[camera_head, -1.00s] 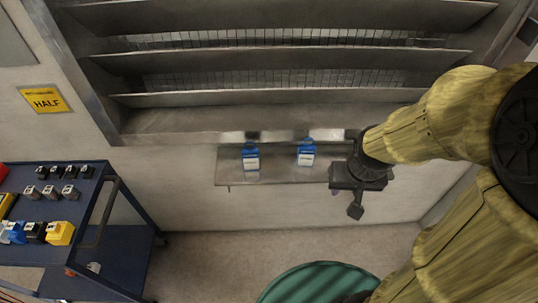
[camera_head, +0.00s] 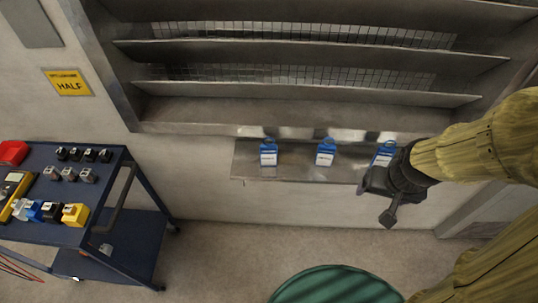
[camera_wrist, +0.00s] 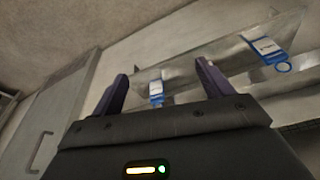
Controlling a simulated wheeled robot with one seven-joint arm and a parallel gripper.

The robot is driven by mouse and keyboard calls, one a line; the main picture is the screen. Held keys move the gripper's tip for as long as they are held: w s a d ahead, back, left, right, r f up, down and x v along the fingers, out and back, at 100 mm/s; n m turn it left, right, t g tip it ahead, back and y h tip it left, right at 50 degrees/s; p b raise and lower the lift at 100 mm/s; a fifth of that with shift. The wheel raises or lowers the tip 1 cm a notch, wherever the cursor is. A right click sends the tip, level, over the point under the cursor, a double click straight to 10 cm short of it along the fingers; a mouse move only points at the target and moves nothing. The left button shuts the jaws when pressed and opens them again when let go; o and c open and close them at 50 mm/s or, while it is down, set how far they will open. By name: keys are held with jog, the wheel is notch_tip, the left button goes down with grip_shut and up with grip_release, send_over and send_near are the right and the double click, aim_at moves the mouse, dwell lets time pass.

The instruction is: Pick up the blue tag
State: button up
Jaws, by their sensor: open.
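Three blue tags with white labels are on a narrow metal shelf (camera_head: 300,170) below the louvres in the head view: a left tag (camera_head: 268,153), a middle tag (camera_head: 325,152) and a right tag (camera_head: 384,154). My gripper (camera_head: 388,215) is at the shelf's right end, and my wrist partly covers the right tag. In the wrist view my gripper (camera_wrist: 162,85) is open, with one tag (camera_wrist: 156,90) seen between its fingers, beyond them. Another tag (camera_wrist: 268,50) with a blue ring shows at the upper right. Nothing is held.
A blue cart (camera_head: 130,245) at the left carries padlocks (camera_head: 75,214), a yellow meter (camera_head: 15,190) and small blocks. A green round top (camera_head: 335,285) stands at the bottom. A yellow HALF sign (camera_head: 68,83) is on the wall. Metal louvres (camera_head: 310,55) lie above the shelf.

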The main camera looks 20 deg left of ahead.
jog(key=w+a+f+t+y+b, duration=0.1)
jog(key=w+a+f+t+b, duration=0.3)
jog(key=a+f, duration=0.4)
jog(key=w+a+f+t+y+b, duration=0.1)
jog(key=w+a+f+t+b, duration=0.2)
jog(key=w+a+f, duration=0.35)
jog(key=s+a+f+n+t+y+b, duration=0.1)
jog(key=s+a+f+t+b, duration=0.1)
jog(key=a, duration=0.4)
jog(key=s+a+f+n+t+y+b, duration=0.1)
jog(key=s+a+f+n+t+b, duration=0.1)
jog(key=s+a+t, duration=0.3)
jog(key=shift+a+f+y+b, duration=0.35)
jog(key=shift+a+b, duration=0.3)
jog(key=shift+a, duration=0.55)
jog(key=shift+f+b, duration=0.1)
jog(key=shift+b, duration=0.55)
jog(key=b+x, duration=0.1)
jog(key=b, duration=0.3)
jog(key=shift+w+f, duration=0.1)
jog(key=shift+w, duration=0.15)
